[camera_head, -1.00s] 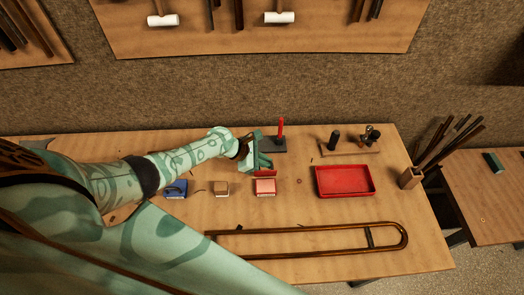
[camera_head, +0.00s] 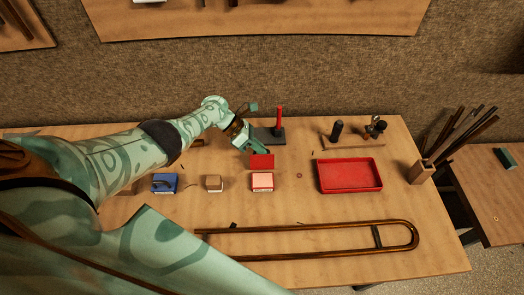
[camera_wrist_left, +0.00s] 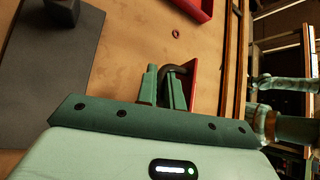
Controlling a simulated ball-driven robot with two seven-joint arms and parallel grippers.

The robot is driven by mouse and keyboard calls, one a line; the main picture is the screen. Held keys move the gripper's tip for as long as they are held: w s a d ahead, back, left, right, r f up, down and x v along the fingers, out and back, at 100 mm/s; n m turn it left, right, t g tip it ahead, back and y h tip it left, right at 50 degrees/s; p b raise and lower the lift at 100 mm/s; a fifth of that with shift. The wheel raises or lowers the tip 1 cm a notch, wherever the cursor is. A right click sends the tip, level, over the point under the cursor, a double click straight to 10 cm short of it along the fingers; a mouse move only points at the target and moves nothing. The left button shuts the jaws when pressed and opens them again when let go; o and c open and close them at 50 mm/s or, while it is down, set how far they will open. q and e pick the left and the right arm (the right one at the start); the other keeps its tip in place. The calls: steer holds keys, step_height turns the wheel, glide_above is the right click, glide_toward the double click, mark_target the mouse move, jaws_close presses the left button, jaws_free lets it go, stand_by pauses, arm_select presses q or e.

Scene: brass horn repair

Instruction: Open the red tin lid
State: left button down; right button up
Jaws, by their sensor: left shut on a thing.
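The red tin (camera_head: 262,182) stands at the middle of the bench in the head view, with its pale reddish top side showing. Its red lid (camera_head: 262,161) is tilted up behind it; a narrow strip of bench colour shows between them. I cannot tell whether they still touch. My left gripper (camera_head: 251,147) is just behind the lid, shut on its dark handle. In the left wrist view, the fingers (camera_wrist_left: 165,88) close around the curved dark handle (camera_wrist_left: 178,70), beside the upright red lid (camera_wrist_left: 193,85). The tin is not clear there. My right gripper is not in view.
A blue tin (camera_head: 165,183) and a tan tin (camera_head: 214,183) stand left of the red one. A red tray (camera_head: 350,190) is to the right. A dark stand with a red post (camera_head: 279,120) is behind the gripper. A brass slide (camera_head: 310,252) lies in front.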

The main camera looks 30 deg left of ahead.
arm_select(q)
steer(key=shift+s+f, duration=0.1)
steer(key=shift+f, duration=0.05)
steer(key=c, duration=1.8)
jaws_free()
steer(key=shift+d, duration=0.1)
steer(key=shift+a+r, duration=0.25)
steer(key=shift+r, duration=0.1)
steer(key=p+v, duration=0.4)
steer(key=v, duration=1.1)
steer(key=shift+a+r+p, duration=0.15)
steer(key=shift+a+p, duration=0.05)
steer(key=shift+p, duration=0.15)
